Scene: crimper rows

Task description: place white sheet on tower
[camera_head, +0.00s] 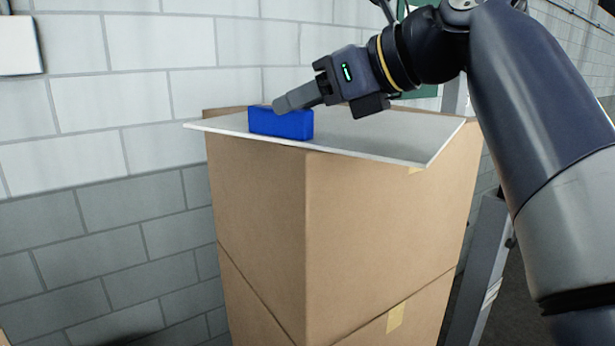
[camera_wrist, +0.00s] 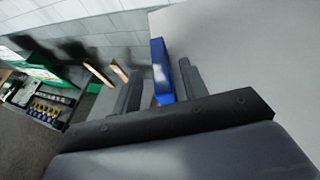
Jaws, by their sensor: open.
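The white sheet (camera_head: 375,135) lies on top of a tower of stacked cardboard boxes (camera_head: 380,215), turned so that its corners stick out past the box edges. A blue block (camera_head: 281,124) stands on the sheet near its left part. My gripper (camera_head: 282,104) is over the sheet at the block. In the wrist view my gripper (camera_wrist: 157,85) has its fingers apart, with the blue block (camera_wrist: 160,70) showing between and beyond them. The sheet also shows in the wrist view (camera_wrist: 240,50). Whether a finger touches the block I cannot tell.
A pale block wall (camera_head: 100,130) stands behind and left of the tower. A grey post (camera_head: 478,270) is right of it. The wrist view shows a shelf with green and small yellow items (camera_wrist: 40,100) at the left, and dark floor (camera_wrist: 25,150) below.

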